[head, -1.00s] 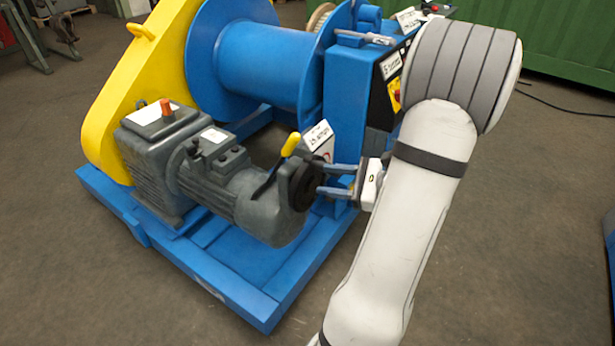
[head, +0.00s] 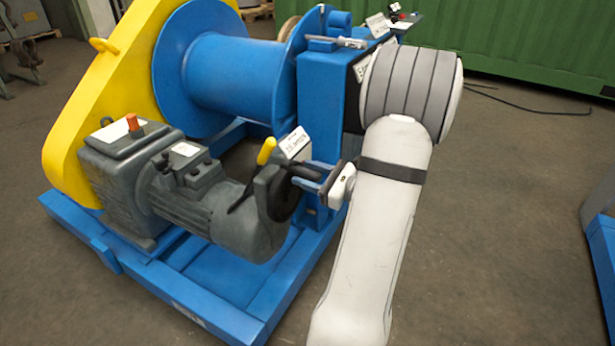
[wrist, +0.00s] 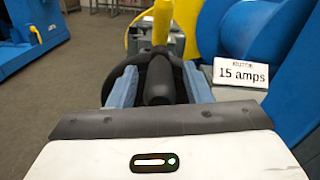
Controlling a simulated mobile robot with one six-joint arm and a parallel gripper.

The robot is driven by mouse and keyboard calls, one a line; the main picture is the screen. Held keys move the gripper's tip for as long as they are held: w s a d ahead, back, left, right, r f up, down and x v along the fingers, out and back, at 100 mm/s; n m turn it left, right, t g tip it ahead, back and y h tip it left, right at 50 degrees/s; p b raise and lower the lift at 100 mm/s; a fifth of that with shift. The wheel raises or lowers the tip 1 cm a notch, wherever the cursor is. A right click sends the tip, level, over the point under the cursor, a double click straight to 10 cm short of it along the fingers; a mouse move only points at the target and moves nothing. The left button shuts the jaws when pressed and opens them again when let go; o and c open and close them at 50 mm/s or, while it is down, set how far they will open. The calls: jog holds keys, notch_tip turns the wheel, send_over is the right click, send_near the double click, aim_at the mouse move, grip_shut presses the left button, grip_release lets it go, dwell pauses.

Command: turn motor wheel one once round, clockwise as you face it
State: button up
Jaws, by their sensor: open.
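The motor wheel (head: 284,194) is a dark disc on the near end of the grey motor (head: 195,190). In the wrist view the black wheel (wrist: 180,76) is straight ahead, with a dark rounded handle (wrist: 158,82) sticking out towards me. My gripper (head: 293,177) is at the wheel's face with blue-grey fingers. In the wrist view my gripper (wrist: 160,82) is open, one finger on each side of the handle. I cannot tell whether either finger touches it. The wheel's lower part is hidden behind my gripper's body in the wrist view.
A yellow lever (head: 266,151) stands just above the wheel. A "15 amps" sign (wrist: 241,72) is close on the right. The blue cabinet (head: 325,105) and drum (head: 235,70) stand behind. The blue base frame (head: 215,315) runs below. Floor on the right is open.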

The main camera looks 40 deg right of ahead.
jog(key=shift+c, duration=0.3)
grip_shut()
dwell(0.4)
